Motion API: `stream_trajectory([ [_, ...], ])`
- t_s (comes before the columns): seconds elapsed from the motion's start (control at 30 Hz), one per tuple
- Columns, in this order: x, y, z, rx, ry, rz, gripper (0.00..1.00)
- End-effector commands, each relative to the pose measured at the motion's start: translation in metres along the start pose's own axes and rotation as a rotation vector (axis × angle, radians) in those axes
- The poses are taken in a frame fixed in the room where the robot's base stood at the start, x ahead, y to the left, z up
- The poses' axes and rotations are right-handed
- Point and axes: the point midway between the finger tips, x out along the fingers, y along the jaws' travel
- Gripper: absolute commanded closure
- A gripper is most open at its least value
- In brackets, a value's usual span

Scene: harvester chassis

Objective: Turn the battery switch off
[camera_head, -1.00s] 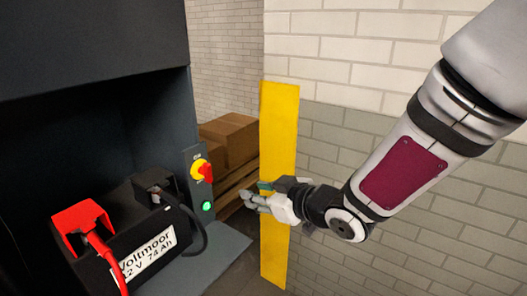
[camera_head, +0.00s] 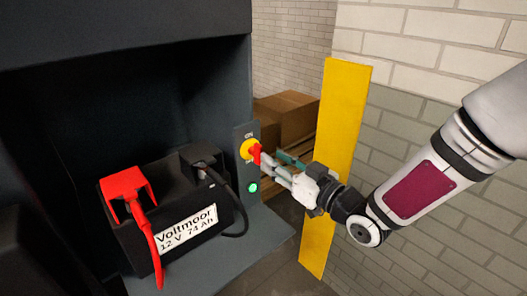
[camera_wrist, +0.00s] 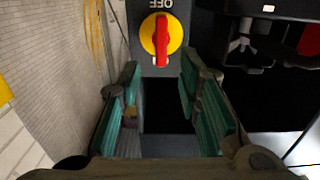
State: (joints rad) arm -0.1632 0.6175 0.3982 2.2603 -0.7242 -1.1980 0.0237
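The battery switch is a red knob on a yellow disc (camera_head: 246,150), set on a grey panel at the right end of the battery bay. A green light (camera_head: 253,188) glows below it. In the wrist view the red knob (camera_wrist: 162,41) stands lengthwise in the picture, with the label OFF, upside down, at the top edge. My gripper (camera_head: 280,168) is just right of the knob in the head view. In the wrist view its teal-padded fingers (camera_wrist: 160,95) are apart with nothing between them, and the knob lies beyond the tips.
A black battery (camera_head: 150,215) with a red terminal cover (camera_head: 125,186) and cables stands left of the switch. A yellow post (camera_head: 338,150) is close behind my gripper. Cardboard boxes (camera_head: 290,115) lie behind, by a brick wall.

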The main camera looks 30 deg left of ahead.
Motion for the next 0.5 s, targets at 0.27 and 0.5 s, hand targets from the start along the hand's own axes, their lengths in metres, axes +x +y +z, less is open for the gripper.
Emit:
stream_trajectory([
  [0.27,0.043,-0.001,0.000,0.001,0.000,-0.001,0.68],
  [0.5,0.054,0.000,0.000,0.000,-0.001,0.000,0.68],
])
